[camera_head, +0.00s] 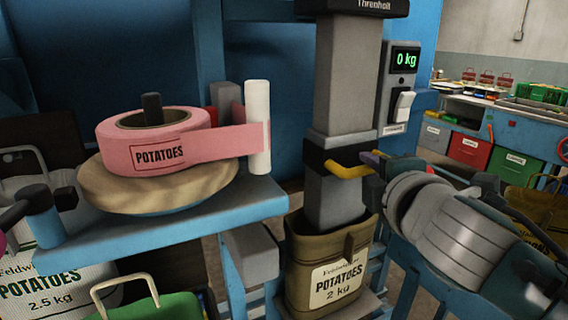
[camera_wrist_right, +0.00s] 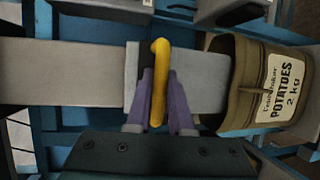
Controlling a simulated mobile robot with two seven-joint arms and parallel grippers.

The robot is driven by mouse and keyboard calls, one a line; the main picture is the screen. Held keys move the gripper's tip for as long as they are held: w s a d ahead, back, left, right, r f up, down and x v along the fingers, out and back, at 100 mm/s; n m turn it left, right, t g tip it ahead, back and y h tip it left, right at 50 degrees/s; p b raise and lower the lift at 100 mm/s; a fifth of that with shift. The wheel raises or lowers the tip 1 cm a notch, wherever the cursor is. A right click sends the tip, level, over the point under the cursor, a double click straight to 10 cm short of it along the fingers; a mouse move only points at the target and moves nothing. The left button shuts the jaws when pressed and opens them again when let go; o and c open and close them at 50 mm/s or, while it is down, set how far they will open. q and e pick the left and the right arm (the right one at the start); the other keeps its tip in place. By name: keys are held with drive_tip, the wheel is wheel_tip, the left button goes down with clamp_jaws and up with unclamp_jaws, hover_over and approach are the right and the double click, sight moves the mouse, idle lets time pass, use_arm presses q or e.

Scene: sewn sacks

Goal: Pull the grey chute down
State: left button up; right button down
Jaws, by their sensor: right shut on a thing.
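The grey chute (camera_head: 347,75) stands upright in the middle of the head view. Its lower sleeve (camera_head: 332,198) has a black collar with a yellow handle (camera_head: 349,171). The sleeve's lower end reaches into the open mouth of a brown potato sack (camera_head: 301,270), which hides its bottom edge. My right gripper (camera_head: 377,163) is at the handle from the right. In the right wrist view the purple fingers (camera_wrist_right: 162,106) are shut on the yellow handle (camera_wrist_right: 158,80), with the sleeve (camera_wrist_right: 200,80) and sack (camera_wrist_right: 240,85) beyond. My left gripper cannot be made out.
A scale display (camera_head: 406,58) reading 0 kg and a switch (camera_head: 403,106) are right of the chute. A blue shelf (camera_head: 160,236) at left carries a pink label roll (camera_head: 150,140). A workbench with coloured drawers (camera_head: 469,148) stands at the back right.

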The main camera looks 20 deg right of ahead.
drive_tip(key=shift+s+f, duration=0.1)
drive_tip(key=shift+f, duration=0.3)
drive_tip(key=c, duration=1.2)
unclamp_jaws()
drive_tip(key=o, duration=0.4)
drive_tip(key=shift+r, duration=0.15)
drive_tip(key=v, duration=0.9)
drive_tip(key=shift+s+a, duration=0.2)
drive_tip(key=shift+s, duration=0.15)
